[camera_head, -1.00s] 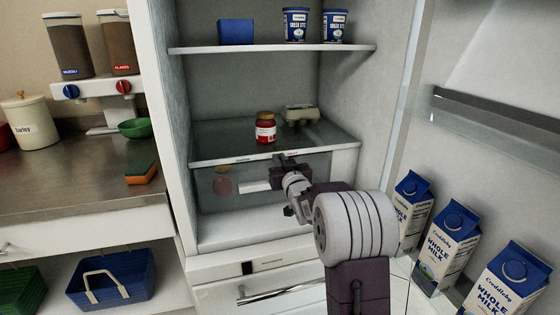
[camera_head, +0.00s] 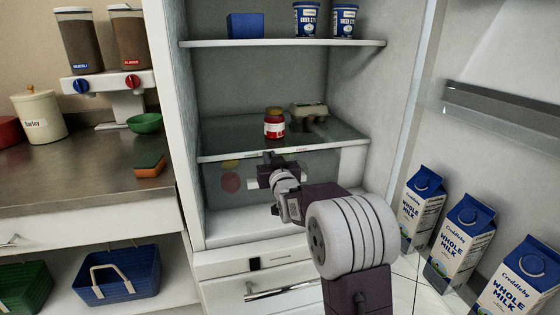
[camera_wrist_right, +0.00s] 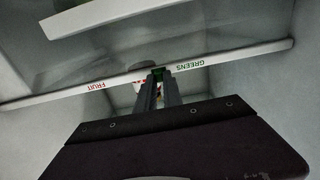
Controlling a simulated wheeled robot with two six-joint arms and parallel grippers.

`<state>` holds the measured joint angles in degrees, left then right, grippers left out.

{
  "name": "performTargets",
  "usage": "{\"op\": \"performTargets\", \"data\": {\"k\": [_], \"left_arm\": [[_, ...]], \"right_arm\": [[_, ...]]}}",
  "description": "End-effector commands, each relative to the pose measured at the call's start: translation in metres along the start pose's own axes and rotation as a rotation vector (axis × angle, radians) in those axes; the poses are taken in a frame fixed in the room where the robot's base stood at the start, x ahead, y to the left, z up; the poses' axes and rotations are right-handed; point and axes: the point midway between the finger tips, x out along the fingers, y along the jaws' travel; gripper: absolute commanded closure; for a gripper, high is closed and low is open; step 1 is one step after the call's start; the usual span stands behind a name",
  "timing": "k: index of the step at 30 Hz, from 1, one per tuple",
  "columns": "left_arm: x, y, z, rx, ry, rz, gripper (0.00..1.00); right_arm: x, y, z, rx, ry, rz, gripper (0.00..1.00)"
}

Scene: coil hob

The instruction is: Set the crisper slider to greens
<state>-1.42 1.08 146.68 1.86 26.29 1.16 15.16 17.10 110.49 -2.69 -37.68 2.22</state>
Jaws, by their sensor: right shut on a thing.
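The crisper's front strip (camera_wrist_right: 120,79) crosses the right wrist view, with a red FRUIT label (camera_wrist_right: 95,86) on the left and a green GREENS label (camera_wrist_right: 186,67) on the right. A small green slider (camera_wrist_right: 158,71) sits between the fingertips of my right gripper (camera_wrist_right: 157,84), between the labels and nearer GREENS. The gripper is shut on it. In the head view my right gripper (camera_head: 270,160) is at the shelf's front edge, above the crisper drawer (camera_head: 232,198), and hides the slider. My left gripper is in neither view.
Tubs (camera_head: 306,20) and a blue box (camera_head: 245,26) are on the upper shelf. Milk cartons (camera_head: 421,205) line the open door at the right.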

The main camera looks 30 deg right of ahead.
Motion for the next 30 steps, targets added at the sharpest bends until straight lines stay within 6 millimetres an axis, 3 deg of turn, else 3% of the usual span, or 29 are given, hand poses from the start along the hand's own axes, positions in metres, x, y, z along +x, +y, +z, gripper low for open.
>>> {"op": "performTargets", "data": {"k": [10,12,13,23,30], "left_arm": [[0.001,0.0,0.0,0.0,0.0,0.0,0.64],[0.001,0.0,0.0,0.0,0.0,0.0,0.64],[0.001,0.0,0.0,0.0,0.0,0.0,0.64],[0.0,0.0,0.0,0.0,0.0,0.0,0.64],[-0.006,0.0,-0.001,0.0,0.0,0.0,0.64]], "right_arm": [[0.0,-0.004,0.0,-0.003,-0.002,-0.004,1.0],[0.0,-0.004,0.0,-0.003,-0.003,-0.004,0.73],[0.0,-0.004,0.0,-0.002,-0.002,-0.004,0.67],[-0.002,-0.003,0.0,-0.002,-0.002,-0.001,0.67],[-0.039,-0.003,-0.002,-0.002,-0.002,-0.002,0.67]]}}
